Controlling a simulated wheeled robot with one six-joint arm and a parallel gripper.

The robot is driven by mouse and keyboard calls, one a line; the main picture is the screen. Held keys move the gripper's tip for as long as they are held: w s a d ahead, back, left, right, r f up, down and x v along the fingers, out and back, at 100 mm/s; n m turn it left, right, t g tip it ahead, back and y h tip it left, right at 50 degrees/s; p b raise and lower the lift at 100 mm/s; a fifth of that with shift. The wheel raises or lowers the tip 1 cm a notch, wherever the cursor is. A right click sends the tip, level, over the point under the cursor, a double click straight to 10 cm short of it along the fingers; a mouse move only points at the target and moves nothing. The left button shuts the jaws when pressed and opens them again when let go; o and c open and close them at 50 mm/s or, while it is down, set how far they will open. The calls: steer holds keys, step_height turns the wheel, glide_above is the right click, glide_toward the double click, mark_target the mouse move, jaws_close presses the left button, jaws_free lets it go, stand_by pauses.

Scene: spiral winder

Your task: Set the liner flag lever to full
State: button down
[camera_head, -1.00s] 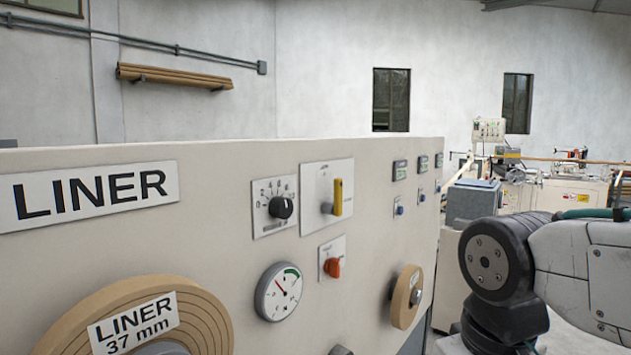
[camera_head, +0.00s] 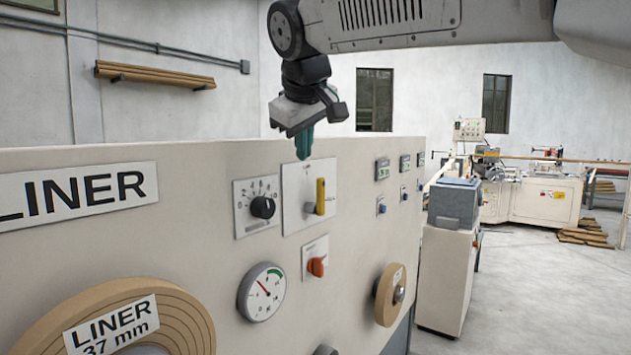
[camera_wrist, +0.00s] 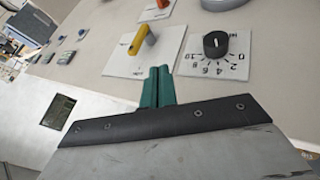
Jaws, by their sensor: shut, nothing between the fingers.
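The yellow lever (camera_head: 320,196) stands upright on a white plate (camera_head: 296,208) on the cream LINER panel. Print on the plate is too small to read. In the wrist view the yellow lever (camera_wrist: 143,38) lies just beyond my fingertips, on a metal pivot. My gripper (camera_head: 304,154) is shut and empty, with its teal fingers together, pointing down near the plate's top edge. It is up and left of the lever and does not appear to touch it. In the wrist view my gripper (camera_wrist: 158,70) points between the lever plate and the black dial.
A black numbered knob (camera_head: 262,207) is left of the lever. An orange switch (camera_head: 316,266) and a round gauge (camera_head: 262,292) sit below. Small displays (camera_head: 382,169) with blue knobs are to the right. Liner rolls (camera_head: 390,295) stick out from the panel.

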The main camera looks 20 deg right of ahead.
stand_by(0.3)
glide_toward(321, 197)
steer(key=w+a+f, duration=0.1)
steer(key=w+f, duration=0.2)
steer(key=f, duration=0.1)
steer(key=shift+w+d+r, duration=0.2)
steer(key=shift+w+d, duration=0.1)
steer(key=shift+w, duration=0.3)
steer(key=shift+w, duration=0.1)
